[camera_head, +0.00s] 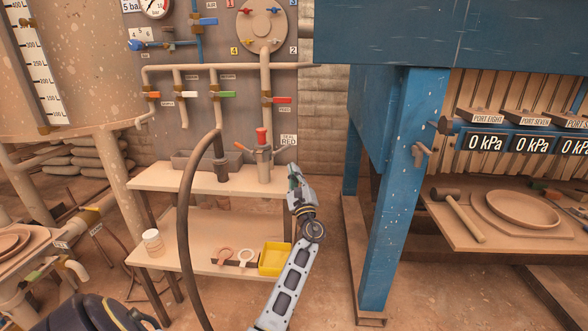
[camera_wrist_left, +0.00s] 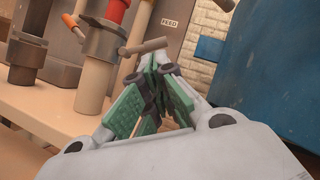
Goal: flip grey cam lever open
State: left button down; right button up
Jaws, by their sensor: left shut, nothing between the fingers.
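In the left wrist view the grey cam lever (camera_wrist_left: 144,46) sticks out sideways from the coupling (camera_wrist_left: 95,75), just beyond my fingertips. My left gripper (camera_head: 293,171) is right of the coupling, near the shelf's right end. In the left wrist view its green-padded fingers (camera_wrist_left: 159,72) are shut and empty. I cannot tell whether they touch the lever. My right gripper is not in view.
A dark hose (camera_head: 186,215) with an upright end fitting stands left of the coupling on the upper shelf (camera_head: 160,178). The lower shelf holds a yellow bin (camera_head: 273,259) and a white jar (camera_head: 153,241). A blue press post (camera_head: 404,190) stands to the right.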

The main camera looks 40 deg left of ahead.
pick_arm(q)
jog(key=v, duration=0.7)
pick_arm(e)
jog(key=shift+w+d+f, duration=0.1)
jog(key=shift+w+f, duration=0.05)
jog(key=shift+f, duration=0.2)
pick_arm(q)
jog(key=shift+a+f, duration=0.1)
